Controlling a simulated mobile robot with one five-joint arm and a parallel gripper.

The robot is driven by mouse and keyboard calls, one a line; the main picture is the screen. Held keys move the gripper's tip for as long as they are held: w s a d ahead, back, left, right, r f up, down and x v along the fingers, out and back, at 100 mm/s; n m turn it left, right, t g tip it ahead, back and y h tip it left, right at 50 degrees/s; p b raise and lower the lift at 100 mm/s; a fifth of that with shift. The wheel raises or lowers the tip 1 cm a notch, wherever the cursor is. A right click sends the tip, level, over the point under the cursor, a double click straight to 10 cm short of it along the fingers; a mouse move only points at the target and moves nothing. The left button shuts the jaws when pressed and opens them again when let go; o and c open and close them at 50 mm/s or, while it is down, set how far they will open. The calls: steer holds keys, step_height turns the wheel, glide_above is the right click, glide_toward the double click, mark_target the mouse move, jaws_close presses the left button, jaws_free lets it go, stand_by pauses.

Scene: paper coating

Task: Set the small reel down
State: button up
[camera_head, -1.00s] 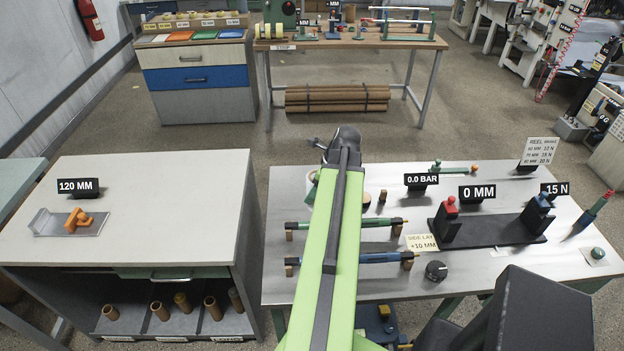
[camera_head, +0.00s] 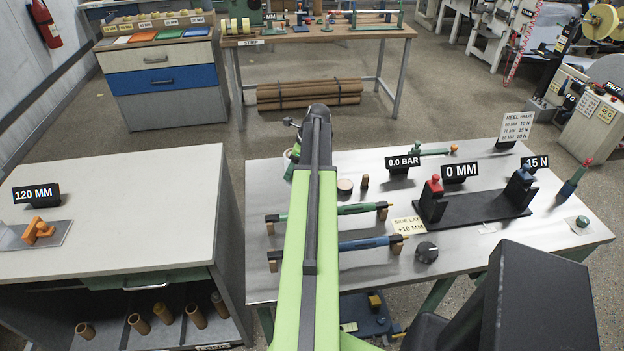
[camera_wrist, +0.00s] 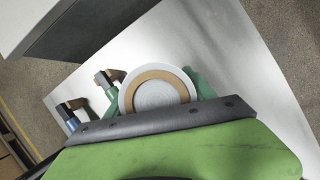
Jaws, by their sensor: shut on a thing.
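The small reel (camera_wrist: 157,92) shows in the wrist view as a white disc with a tan ring, face toward the camera. My gripper (camera_wrist: 160,98) is shut on it, with teal fingers at its left and right sides. The metal table top (camera_wrist: 235,60) lies behind the reel; I cannot tell whether they touch. In the head view my green arm hides most of the gripper. A pale and green edge (camera_head: 293,158) shows just left of the arm's end, over the left part of the metal table (camera_head: 470,245).
A green bar (camera_head: 350,209) and a blue bar (camera_head: 365,243) lie on supports beside my arm. A black stand (camera_head: 475,208), a dark knob (camera_head: 427,252) and several sign blocks fill the right. A cabinet (camera_head: 130,200) stands left across a gap.

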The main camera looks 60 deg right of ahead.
steer(key=w+d+f+b, duration=0.2)
steer(key=f+b, duration=0.1)
steer(key=w+d+f+b, duration=0.3)
steer(key=f+b, duration=0.1)
steer(key=w+d+f+b, duration=0.3)
steer(key=f+b, duration=0.1)
steer(key=shift+w+f, duration=0.1)
steer(key=shift+w, duration=0.05)
steer(key=shift+r, duration=0.25)
steer(key=shift+f, duration=0.15)
steer(key=o, duration=1.7)
steer(key=shift+o, duration=0.2)
